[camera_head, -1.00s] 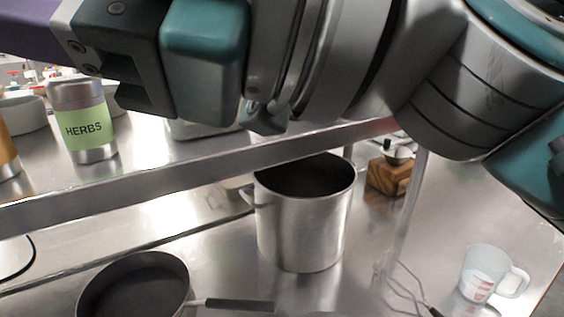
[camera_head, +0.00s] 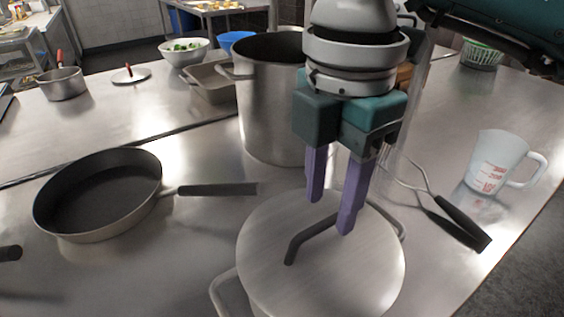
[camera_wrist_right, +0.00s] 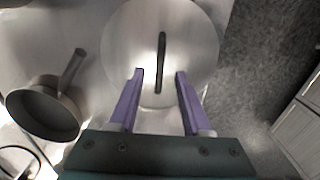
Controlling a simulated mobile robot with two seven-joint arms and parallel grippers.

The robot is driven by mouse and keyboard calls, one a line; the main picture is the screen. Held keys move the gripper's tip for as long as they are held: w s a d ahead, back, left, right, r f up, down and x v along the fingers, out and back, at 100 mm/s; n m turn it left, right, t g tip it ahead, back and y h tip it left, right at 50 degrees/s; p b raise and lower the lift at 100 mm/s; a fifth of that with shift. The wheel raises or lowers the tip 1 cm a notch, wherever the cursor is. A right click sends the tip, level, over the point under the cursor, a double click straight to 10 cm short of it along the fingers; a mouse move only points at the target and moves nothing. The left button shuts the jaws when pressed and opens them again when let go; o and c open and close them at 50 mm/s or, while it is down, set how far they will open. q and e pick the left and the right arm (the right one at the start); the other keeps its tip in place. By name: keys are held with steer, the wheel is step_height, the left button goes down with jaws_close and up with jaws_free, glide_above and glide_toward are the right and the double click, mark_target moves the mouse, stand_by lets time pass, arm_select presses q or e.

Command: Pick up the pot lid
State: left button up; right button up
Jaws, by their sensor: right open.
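The pot lid (camera_head: 340,268) is a round brushed-metal disc with a dark bar handle (camera_head: 312,236). It sits on a pot at the front of the counter; the pot's side handles show at its edge. My right gripper (camera_head: 331,215) is open, with purple fingers pointing down above the lid, near the far end of the handle. In the right wrist view the lid (camera_wrist_right: 190,50) lies ahead of the fingertips, and its handle (camera_wrist_right: 161,62) lines up between the two open fingers (camera_wrist_right: 158,74). The handle looks ungripped. My left gripper is not in view.
A black frying pan (camera_head: 100,193) lies left of the lid, its handle pointing toward it. A tall open pot (camera_head: 268,115) stands behind my right gripper. A whisk (camera_head: 455,218) and a measuring cup (camera_head: 496,163) are on the right, near the counter edge.

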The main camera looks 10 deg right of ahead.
mark_target(323, 222)
steer(key=f, duration=0.4)
steer(key=shift+s+a+f+p, duration=0.15)
steer(key=shift+a+f+p, duration=0.1)
steer(key=shift+f+p, duration=0.05)
jaws_close()
stand_by(1.1)
